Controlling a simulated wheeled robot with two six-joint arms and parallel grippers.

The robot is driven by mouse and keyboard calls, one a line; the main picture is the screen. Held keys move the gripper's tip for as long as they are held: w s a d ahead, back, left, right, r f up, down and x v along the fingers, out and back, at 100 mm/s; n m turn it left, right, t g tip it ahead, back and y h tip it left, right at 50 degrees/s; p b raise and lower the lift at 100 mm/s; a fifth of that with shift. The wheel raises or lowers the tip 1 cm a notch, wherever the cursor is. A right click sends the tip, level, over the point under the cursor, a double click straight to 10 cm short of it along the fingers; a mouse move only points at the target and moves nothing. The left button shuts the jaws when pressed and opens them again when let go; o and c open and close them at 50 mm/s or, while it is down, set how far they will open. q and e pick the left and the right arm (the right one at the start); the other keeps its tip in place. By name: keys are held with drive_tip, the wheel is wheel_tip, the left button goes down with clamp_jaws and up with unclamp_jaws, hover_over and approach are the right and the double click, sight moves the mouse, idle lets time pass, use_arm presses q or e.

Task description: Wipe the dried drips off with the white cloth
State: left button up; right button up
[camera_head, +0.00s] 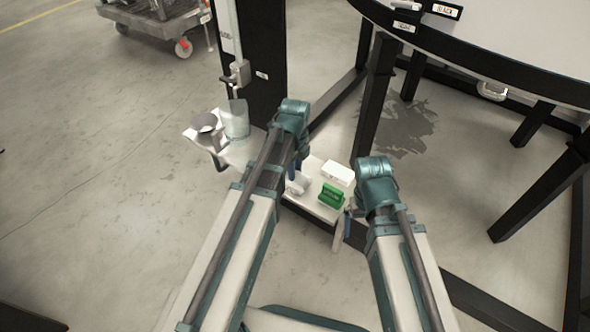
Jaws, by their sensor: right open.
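A white block-like item (338,172), perhaps the folded cloth, lies on the narrow white shelf (312,204). A smaller white item (299,184) sits left of it, just below my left gripper (293,170). I cannot tell which of the two is the cloth, or whether the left gripper touches the smaller item. The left fingers are mostly hidden behind its wrist. My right gripper (348,220) is open beside the shelf's right end, partly hidden by its wrist. I cannot make out dried drips on the equipment; a dark stain (402,127) spreads on the floor under the tank.
A green item (332,195) stands on the shelf near its right end. A clear container (236,120) and a grey funnel-like cup (204,122) stand at its left end. A black post (262,75) and black tank legs (374,95) limit room. Open floor lies left.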

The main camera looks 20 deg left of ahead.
use_arm(q)
drive_tip(key=o, duration=0.3)
drive_tip(key=shift+r, duration=0.1)
wheel_tip(320, 180, up, 14)
drive_tip(key=p, duration=1.3)
drive_tip(key=shift+f+p, duration=0.2)
drive_tip(key=shift+p, duration=0.2)
drive_tip(key=s+d+n+y, duration=0.1)
drive_tip(key=s+d+n, duration=0.9)
drive_tip(key=s+n, duration=0.6)
drive_tip(key=r+p, duration=0.5)
drive_tip(key=w+r+n+p, duration=0.1)
drive_tip(key=r+p, duration=0.4)
drive_tip(key=r+n+p, duration=0.1)
drive_tip(key=r+p, duration=0.4)
drive_tip(key=shift+w+d+r, duration=0.25)
drive_tip(key=shift+w+r, duration=0.05)
drive_tip(key=shift+w, duration=0.05)
